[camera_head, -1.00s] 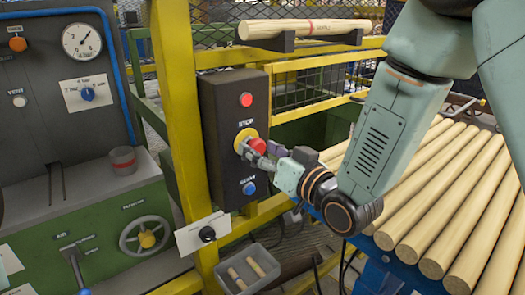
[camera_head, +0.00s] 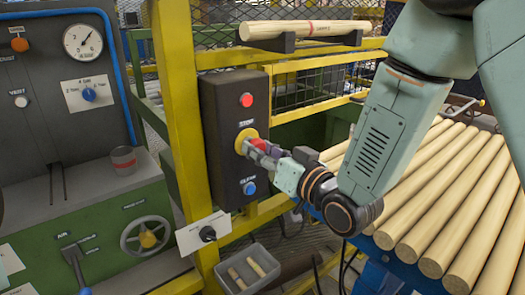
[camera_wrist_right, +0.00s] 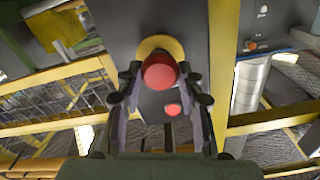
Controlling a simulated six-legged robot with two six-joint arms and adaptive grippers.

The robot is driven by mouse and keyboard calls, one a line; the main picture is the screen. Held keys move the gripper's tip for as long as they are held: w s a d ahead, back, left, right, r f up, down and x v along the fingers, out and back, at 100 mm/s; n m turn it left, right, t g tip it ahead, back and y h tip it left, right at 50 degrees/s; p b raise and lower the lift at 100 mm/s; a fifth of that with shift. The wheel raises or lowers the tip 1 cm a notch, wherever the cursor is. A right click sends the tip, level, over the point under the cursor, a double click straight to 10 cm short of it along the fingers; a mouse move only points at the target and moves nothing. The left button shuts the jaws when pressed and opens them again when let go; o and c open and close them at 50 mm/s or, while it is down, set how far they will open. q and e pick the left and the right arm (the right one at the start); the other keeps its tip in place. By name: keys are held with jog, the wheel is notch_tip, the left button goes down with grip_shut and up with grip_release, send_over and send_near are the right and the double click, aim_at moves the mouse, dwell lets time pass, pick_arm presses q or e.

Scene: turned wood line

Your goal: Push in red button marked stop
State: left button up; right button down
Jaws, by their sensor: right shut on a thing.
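The red stop button (camera_head: 259,144) sits in a yellow collar (camera_head: 243,138) under the word STOP on a dark control box (camera_head: 228,183). My right gripper (camera_head: 256,150) is at the button, with its fingers around it and partly hiding it. In the right wrist view, the red button (camera_wrist_right: 159,73) lies between the two fingers of my right gripper (camera_wrist_right: 160,85), in front of its yellow collar (camera_wrist_right: 152,46). The gripper is shut on the button. How far the button is pressed in cannot be told. My left gripper is not in view.
A red lamp (camera_head: 246,100) is above the button and a blue button (camera_head: 249,188) is below it. A yellow post (camera_head: 178,95) stands left of the box. Wooden rods (camera_head: 440,190) lie to the right. A grey bin (camera_head: 247,272) sits below.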

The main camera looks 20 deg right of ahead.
jog(key=shift+x, duration=0.8)
